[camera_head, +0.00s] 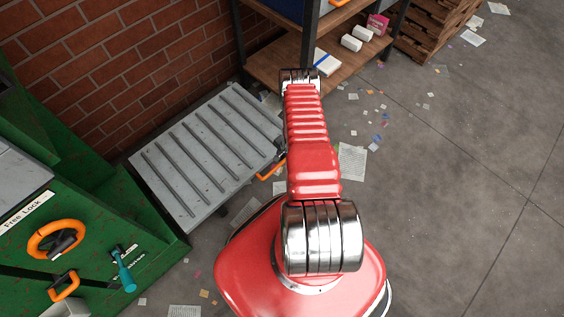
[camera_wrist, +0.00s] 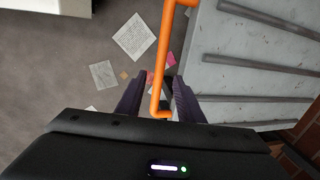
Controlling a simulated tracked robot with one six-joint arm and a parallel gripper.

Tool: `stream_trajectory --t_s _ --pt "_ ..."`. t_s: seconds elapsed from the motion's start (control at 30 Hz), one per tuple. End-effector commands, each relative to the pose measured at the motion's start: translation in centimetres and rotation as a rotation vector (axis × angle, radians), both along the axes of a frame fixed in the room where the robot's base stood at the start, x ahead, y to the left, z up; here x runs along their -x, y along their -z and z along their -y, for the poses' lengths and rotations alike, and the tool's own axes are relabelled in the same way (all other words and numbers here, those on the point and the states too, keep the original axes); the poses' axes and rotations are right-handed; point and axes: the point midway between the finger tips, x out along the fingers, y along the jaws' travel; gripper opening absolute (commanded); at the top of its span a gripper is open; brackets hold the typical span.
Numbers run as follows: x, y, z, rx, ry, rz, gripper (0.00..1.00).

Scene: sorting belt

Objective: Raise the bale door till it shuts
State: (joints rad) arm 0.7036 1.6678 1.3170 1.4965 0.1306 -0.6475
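The bale door (camera_head: 205,150) is a grey ribbed panel lying lowered, out from the green machine (camera_head: 120,215), at left centre in the head view. It fills the right side of the wrist view (camera_wrist: 255,60). An orange handle (camera_head: 270,170) is fixed at its outer edge. In the wrist view, the handle (camera_wrist: 166,60) runs down between the two dark fingers of my gripper (camera_wrist: 158,85). The fingers are apart, with gaps beside the handle; I cannot tell if either touches it. In the head view, my red arm hides most of the gripper.
An orange ring (camera_head: 57,240), a teal lever (camera_head: 125,270) and an orange handle (camera_head: 64,286) are on the machine. A brick wall (camera_head: 130,60) stands behind the door. A wooden shelf (camera_head: 285,60) stands at the back. Paper scraps litter the floor; the right side is open.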

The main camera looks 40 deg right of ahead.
Motion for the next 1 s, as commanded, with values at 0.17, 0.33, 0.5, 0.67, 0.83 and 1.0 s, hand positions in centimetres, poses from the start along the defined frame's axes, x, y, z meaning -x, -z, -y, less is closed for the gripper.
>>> stream_trajectory --t_s 0.17,0.33,0.5,0.67,0.83,1.0 --pt "-0.2 1.4 -0.1 -0.001 -0.001 0.0 0.34" --pt "-0.5 2.6 -0.1 -0.001 -0.002 0.0 0.34" --pt "-0.7 3.7 -0.1 -0.001 -0.002 0.001 0.34" --pt "-1.0 4.6 -0.1 0.0 -0.002 0.001 0.34" --pt "-1.0 5.3 -0.1 0.0 -0.002 0.0 0.34" --pt "-1.1 5.5 -0.1 0.0 -0.001 -0.001 0.34"
